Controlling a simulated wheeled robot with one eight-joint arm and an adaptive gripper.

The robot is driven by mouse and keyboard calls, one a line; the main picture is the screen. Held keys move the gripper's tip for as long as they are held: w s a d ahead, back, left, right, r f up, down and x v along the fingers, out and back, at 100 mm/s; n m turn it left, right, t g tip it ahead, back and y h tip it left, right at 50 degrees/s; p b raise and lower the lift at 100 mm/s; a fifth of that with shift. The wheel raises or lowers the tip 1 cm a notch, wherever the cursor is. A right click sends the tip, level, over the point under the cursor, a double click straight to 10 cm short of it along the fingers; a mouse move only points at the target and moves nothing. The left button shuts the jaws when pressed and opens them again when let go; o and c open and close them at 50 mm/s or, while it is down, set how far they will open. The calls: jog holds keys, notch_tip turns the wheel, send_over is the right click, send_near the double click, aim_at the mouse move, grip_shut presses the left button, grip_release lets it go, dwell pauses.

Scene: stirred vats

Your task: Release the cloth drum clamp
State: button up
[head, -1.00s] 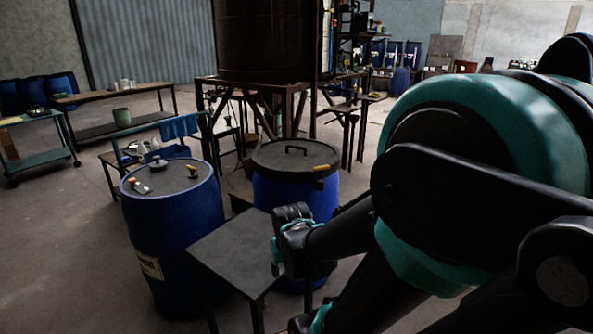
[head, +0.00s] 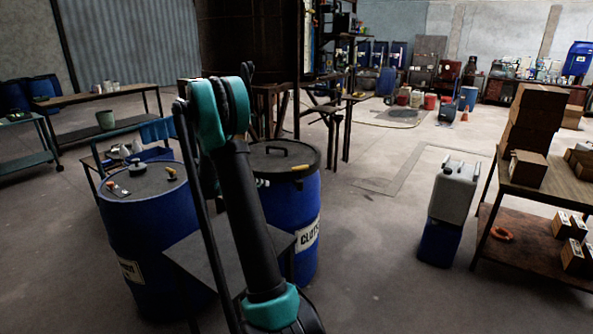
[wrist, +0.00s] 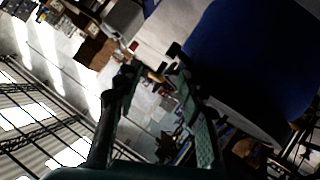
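The cloth drum (head: 306,240) is the right-hand blue drum in the head view, with a partly readable label beginning "CLOT". Its dark lid (head: 275,158) has a black handle, and the clamp's yellow-orange lever (head: 301,167) shows at the rim on the right. In the wrist view my gripper (wrist: 152,62) is open, its two fingers apart with nothing held. A small yellow-orange piece, apparently the lever (wrist: 155,77), shows between the fingers; contact cannot be judged. The blue drum body (wrist: 250,55) fills the upper right. My arm covers the lid's left side in the head view.
Another blue drum (head: 150,230) with a similar lever stands to the left. A grey jerrycan (head: 453,190) and a table with boxes (head: 560,180) are at right. The floor between is clear.

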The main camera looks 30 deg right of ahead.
jog(key=w+d+f+m+g+h, duration=0.2)
jog(key=w+d+m+h, duration=0.3)
jog(key=w, duration=0.3)
jog(key=m, duration=0.1)
send_near(297, 168)
jog(key=shift+g, duration=0.4)
jog(key=d, duration=0.7)
jog(key=d+f, duration=0.1)
jog(key=d, duration=0.2)
jog(key=shift+s+d, duration=0.1)
jog(key=shift+d, duration=0.05)
jog(key=shift+r, duration=0.1)
grip_shut()
